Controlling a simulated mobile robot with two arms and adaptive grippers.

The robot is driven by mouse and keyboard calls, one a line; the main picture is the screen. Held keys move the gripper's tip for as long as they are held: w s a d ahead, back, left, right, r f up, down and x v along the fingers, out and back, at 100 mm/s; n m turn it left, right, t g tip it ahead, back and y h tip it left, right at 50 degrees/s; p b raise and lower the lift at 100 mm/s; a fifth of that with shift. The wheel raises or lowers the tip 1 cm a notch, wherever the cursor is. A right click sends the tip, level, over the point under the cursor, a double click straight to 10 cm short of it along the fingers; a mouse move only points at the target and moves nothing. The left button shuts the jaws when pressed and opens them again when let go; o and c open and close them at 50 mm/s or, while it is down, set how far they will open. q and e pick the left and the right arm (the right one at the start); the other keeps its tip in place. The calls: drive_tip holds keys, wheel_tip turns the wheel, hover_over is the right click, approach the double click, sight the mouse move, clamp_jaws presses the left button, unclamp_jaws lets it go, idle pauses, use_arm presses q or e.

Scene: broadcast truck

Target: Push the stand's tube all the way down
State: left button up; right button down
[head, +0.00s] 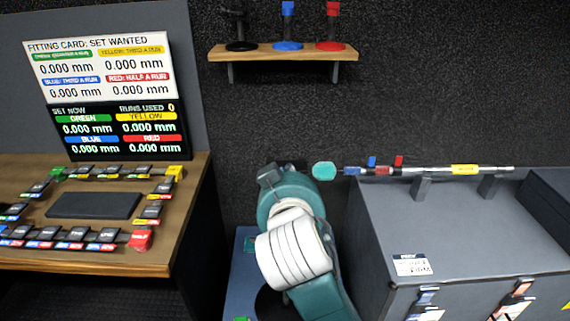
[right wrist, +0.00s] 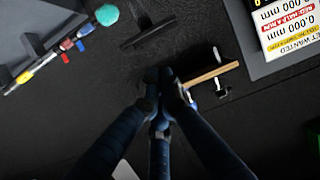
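My right arm rises through the lower middle of the head view and hides much of what is behind it. My right gripper (right wrist: 165,75) shows in the right wrist view, its two dark fingers meeting at the tips. A slim dark bar runs between the fingers; I cannot tell if it is part of the gripper. I cannot make out the stand's tube for certain. A black round shape (head: 270,304) on a blue surface (head: 240,285) is partly hidden by my arm; it may be a base. My left gripper is not in view.
A grey cabinet (head: 460,225) at the right carries a pole (head: 440,169) on brackets, with a teal end (head: 323,170). A wooden shelf (head: 283,54) holds black, blue and red small stands. A desk (head: 100,258) with a readout board (head: 105,95) stands left.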

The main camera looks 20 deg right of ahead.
drive_tip(key=shift+t, duration=0.3)
drive_tip(key=w+d, duration=0.1)
drive_tip(key=w, duration=0.2)
drive_tip(key=w+p, duration=0.1)
drive_tip(key=w, duration=0.2)
drive_tip(key=w+d+p, duration=0.1)
drive_tip(key=w, duration=0.2)
drive_tip(key=shift+w+d, duration=0.25)
drive_tip(key=shift+d, duration=0.1)
wheel_tip(320, 180, down, 3)
drive_tip(key=shift+r+p, duration=0.1)
drive_tip(key=shift+p, duration=0.35)
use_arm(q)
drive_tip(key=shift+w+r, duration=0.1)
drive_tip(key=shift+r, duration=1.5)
use_arm(e)
drive_tip(key=shift+a+f, duration=0.1)
drive_tip(key=shift+f, duration=0.65)
